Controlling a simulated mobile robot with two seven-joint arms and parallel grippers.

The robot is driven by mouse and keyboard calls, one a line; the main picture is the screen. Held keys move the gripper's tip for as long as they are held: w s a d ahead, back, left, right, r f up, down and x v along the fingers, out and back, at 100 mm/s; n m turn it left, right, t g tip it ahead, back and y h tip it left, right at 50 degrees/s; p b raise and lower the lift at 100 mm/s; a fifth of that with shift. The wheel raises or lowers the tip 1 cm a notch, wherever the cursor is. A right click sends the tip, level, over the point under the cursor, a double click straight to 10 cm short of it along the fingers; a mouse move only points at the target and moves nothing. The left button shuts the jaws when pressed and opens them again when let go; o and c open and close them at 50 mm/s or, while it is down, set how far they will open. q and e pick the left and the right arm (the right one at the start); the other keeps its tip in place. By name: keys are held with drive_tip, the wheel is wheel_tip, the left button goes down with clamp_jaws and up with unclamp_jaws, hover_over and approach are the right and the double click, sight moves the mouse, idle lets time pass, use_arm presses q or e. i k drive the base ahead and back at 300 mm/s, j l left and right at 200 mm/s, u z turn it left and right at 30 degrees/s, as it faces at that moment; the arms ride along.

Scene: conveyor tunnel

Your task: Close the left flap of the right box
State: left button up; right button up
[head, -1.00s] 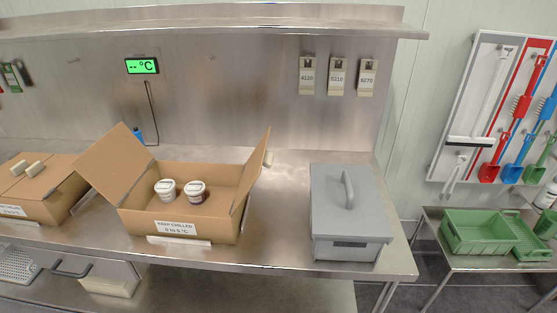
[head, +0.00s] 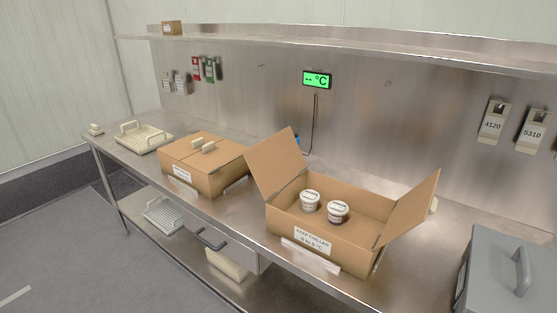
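The right box (head: 355,258) is a brown cardboard box on the steel bench, with a "KEEP CHILLED" label on its front. Its left flap (head: 276,163) stands open, tilted up and outward to the left. Its right flap (head: 409,207) also stands open, tilted outward to the right. Two lidded white cups (head: 310,201) with dark contents stand inside. A second cardboard box (head: 203,165) to the left has its flaps closed, with two pale handle-like pieces on top. Neither of my grippers shows in the head view.
A grey lidded bin (head: 495,275) stands at the right end. A pale tray (head: 144,138) lies on the far left of the bench (head: 300,288). A shelf (head: 350,44) runs above. A drawer handle (head: 211,239) sticks out below the bench front.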

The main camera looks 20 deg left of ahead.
sight(275, 161)
drive_tip(key=j+z, duration=0.15)
drive_tip(key=j, duration=0.45)
drive_tip(key=j+z, duration=0.15)
drive_tip(key=j, duration=0.45)
drive_tip(key=j+z, duration=0.15)
drive_tip(key=j, duration=0.45)
drive_tip(key=j+z, duration=0.15)
drive_tip(key=j, duration=0.45)
drive_tip(key=k+j+z, duration=0.15)
drive_tip(key=j, duration=0.45)
drive_tip(key=k+j+z, duration=0.15)
drive_tip(key=j, duration=0.45)
drive_tip(key=i, duration=0.05)
